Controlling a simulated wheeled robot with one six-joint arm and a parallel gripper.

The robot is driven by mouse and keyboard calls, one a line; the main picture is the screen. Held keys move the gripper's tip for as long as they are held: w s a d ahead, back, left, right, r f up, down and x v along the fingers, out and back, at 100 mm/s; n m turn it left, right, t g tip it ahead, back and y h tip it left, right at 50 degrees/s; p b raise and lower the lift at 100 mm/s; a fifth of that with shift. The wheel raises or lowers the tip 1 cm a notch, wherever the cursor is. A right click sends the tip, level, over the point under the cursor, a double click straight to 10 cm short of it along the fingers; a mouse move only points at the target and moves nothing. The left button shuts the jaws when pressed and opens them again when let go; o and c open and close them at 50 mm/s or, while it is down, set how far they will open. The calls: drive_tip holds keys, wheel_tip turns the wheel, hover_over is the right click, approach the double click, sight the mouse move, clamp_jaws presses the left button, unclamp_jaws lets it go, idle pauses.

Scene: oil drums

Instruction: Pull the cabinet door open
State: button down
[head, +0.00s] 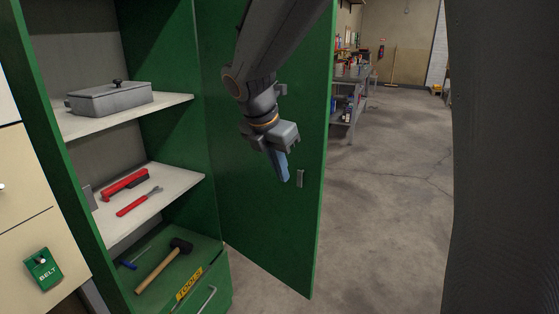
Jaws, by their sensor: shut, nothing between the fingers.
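The green cabinet (150,140) stands at the left with its interior and shelves in plain view. Its door (265,215) is swung well open toward the right, its inner face showing. A small grey latch plate (299,179) sits near the door's free edge. My gripper (284,178) is shut and empty. It points down in front of the door's inner face, just left of the latch plate. I cannot tell whether it touches the door. The outer side of the door is hidden.
A green drawer (211,288) is below. Beige drawers (25,190) stand left. Concrete floor (390,190) right of the door is clear. A workbench (350,75) stands behind.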

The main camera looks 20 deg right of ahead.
sight(294, 177)
drive_tip(key=shift+w+d+f+p, duration=0.25)
drive_tip(key=shift+w+d+f, duration=0.3)
drive_tip(key=shift+d+f, duration=0.25)
drive_tip(key=shift+w+d+f+p, duration=0.3)
drive_tip(key=shift+w+d+f, duration=0.25)
drive_tip(key=shift+d+f, duration=0.2)
drive_tip(key=shift+w+d+f+p, duration=0.25)
drive_tip(key=shift+w+d+f, duration=0.3)
drive_tip(key=shift+d+f, duration=0.25)
drive_tip(key=shift+r, duration=0.1)
